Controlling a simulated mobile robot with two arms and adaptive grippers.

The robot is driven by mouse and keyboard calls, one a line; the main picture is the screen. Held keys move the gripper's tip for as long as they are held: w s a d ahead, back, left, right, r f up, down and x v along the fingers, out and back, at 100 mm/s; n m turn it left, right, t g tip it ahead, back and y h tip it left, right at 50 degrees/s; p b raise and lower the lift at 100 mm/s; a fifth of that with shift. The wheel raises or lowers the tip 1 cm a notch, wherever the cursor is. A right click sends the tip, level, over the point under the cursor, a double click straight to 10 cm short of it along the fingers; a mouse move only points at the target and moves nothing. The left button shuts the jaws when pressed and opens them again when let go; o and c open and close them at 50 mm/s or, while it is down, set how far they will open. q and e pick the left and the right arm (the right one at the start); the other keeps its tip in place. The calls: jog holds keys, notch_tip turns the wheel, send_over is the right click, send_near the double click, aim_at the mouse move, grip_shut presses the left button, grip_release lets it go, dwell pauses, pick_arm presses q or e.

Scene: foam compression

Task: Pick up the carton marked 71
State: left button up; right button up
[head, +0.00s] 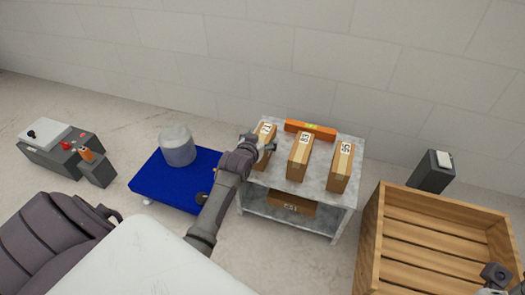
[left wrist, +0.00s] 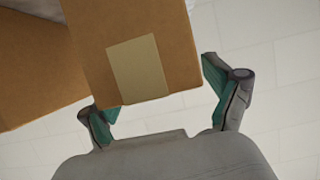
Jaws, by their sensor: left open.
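The carton marked 71 (head: 265,154) stands upright at the left end of the grey table's top (head: 317,192). My left gripper (head: 259,143) is at this carton, its arm covering part of it. In the left wrist view, a brown carton (left wrist: 88,25) with a tan patch reaches between the open fingers (left wrist: 155,92). The right finger stands apart from it; the left fingertip is close to its lower corner, and I cannot tell whether they touch. Part of my right gripper (head: 497,279) shows at the lower right edge; its jaw state is unclear.
Cartons marked 83 (head: 299,163) and 95 (head: 339,178) stand to the right on the table. An orange bar (head: 311,131) lies behind them. Another carton (head: 290,203) is on the lower shelf. A wooden crate (head: 440,234) stands right; a blue platform (head: 165,186) with a grey cylinder stands left.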

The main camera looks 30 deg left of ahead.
pick_arm(q)
jog(key=shift+w, duration=0.1)
grip_shut()
jog(key=shift+r, duration=0.1)
dwell(0.4)
